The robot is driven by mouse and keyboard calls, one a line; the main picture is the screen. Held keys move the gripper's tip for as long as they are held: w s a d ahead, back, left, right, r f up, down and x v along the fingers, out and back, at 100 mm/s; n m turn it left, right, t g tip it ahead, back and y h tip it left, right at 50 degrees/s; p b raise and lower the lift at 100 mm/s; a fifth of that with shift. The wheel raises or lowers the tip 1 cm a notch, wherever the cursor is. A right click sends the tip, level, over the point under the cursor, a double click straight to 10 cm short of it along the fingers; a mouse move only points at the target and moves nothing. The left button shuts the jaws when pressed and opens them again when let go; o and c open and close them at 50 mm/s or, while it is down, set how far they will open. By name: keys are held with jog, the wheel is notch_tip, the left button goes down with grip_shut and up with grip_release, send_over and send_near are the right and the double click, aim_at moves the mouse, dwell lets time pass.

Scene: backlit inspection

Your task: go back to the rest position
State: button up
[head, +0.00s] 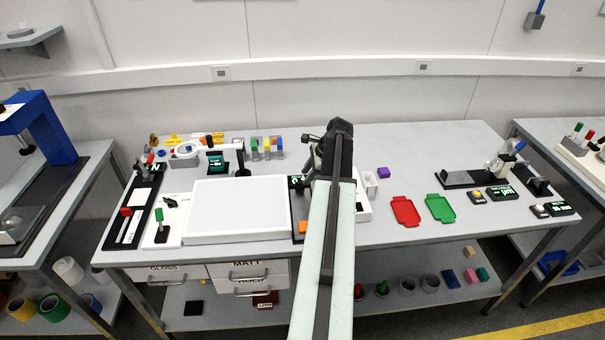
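My arm reaches from the bottom centre of the head view up over the workbench (400,145). The far end of the arm, with my gripper (310,150), is above the middle of the bench, just right of the white light panel (237,207). The gripper is small and dark and partly hidden by my own arm. I cannot tell whether its fingers are open or shut, or whether anything is between them.
Instruments with displays stand at the right end. Levers and small coloured items crowd the left. The back right of the bench is clear.

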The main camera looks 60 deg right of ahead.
jog(key=shift+s+r, duration=0.3)
jog(key=shift+r, duration=0.35)
jog(key=shift+w, duration=0.1)
